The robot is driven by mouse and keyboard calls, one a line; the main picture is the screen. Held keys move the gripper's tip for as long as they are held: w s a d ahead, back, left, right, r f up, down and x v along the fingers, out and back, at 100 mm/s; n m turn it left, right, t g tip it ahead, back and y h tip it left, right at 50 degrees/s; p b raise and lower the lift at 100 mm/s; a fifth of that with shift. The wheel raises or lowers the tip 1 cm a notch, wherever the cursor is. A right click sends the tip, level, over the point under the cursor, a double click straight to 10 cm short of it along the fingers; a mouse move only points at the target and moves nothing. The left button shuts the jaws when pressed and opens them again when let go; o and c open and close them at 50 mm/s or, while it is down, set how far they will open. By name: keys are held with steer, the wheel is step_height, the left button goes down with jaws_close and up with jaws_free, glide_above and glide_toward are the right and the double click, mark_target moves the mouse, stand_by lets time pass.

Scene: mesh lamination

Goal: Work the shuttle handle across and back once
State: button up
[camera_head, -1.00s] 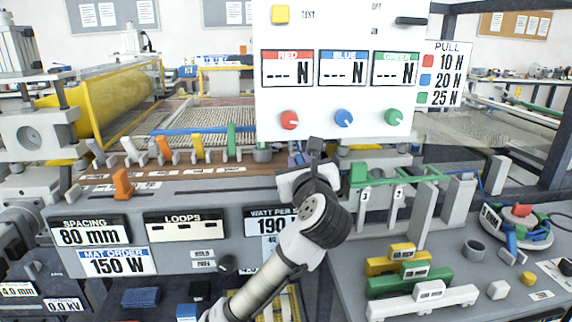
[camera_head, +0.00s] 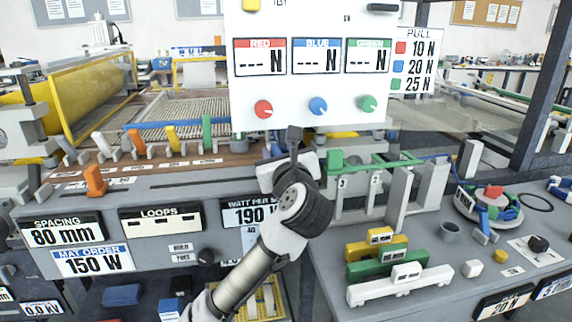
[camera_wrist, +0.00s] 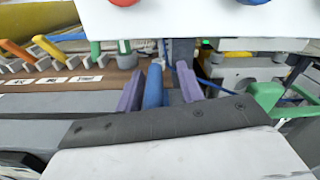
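An orange upright handle (camera_head: 95,181) stands at the left of the long slot in the grey console; it may be the shuttle handle, but I see no label naming it. My gripper (camera_wrist: 160,86) is well to its right, in front of the white force panel. In the wrist view its two purple fingers stand apart, with a blue upright bar (camera_wrist: 153,86) between or behind them, nearer the left finger. I cannot tell whether they touch it. In the head view my wrist hides the fingertips.
A row of coloured levers (camera_head: 171,138) stands behind the slot. The white panel (camera_head: 310,100) hangs above my gripper. A green bracket with grey posts (camera_head: 398,195) is close on the right. Yellow, green and white blocks (camera_head: 400,285) lie on the right table.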

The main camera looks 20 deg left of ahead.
steer(key=b+v, duration=0.4)
steer(key=v, duration=0.9)
steer(key=shift+b, duration=0.35)
steer(key=shift+d, duration=0.1)
